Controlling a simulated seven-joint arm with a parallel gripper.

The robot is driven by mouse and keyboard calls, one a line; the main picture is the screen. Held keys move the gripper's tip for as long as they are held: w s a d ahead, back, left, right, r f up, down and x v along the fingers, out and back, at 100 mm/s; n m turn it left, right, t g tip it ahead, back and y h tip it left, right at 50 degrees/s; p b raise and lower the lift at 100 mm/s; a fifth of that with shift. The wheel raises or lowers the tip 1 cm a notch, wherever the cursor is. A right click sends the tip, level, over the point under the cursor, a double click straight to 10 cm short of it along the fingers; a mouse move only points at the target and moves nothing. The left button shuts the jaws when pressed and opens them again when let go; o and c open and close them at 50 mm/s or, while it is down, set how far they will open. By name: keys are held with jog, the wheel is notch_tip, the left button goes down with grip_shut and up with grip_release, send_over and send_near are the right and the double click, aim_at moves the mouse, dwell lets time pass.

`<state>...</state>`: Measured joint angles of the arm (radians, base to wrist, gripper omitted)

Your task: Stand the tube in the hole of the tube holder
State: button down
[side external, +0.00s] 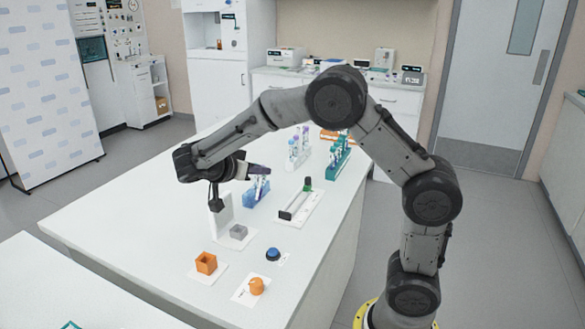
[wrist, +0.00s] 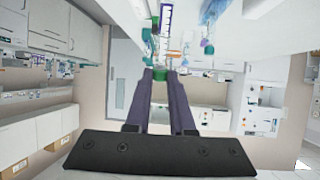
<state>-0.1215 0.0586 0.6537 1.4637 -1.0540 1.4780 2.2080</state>
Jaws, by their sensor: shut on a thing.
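My gripper (side external: 268,170) is stretched out level above the table, with its dark purple fingers pointing right, just over a blue rack. In the wrist view the fingers (wrist: 161,76) are a little apart, with a small green piece, seemingly the tube's end (wrist: 163,73), between their tips. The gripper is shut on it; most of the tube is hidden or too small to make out. An orange open-topped block (side external: 205,263) with a square hole stands on a white plate at the near left. I cannot tell for sure whether this is the tube holder.
The blue rack (side external: 256,192) stands close below the gripper. A white upright panel (side external: 222,214) and a grey block (side external: 238,231) are nearer. A track with a green piece (side external: 297,205), a blue button (side external: 273,254) and an orange knob (side external: 257,286) lie right. Tube racks (side external: 340,158) stand behind.

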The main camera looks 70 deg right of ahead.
jog(key=w+a+n+t+h, duration=0.2)
jog(key=a+n+t, duration=0.65)
jog(key=a, duration=1.25)
jog(key=shift+m+t+h, duration=0.3)
jog(key=shift+m+t, duration=0.35)
jog(key=shift+t, duration=0.2)
jog(key=shift+w+f, duration=0.1)
jog(key=shift+f, duration=2.1)
jog(key=shift+f, duration=1.6)
jog(key=c, duration=0.7)
grip_release()
jog(key=v, duration=1.4)
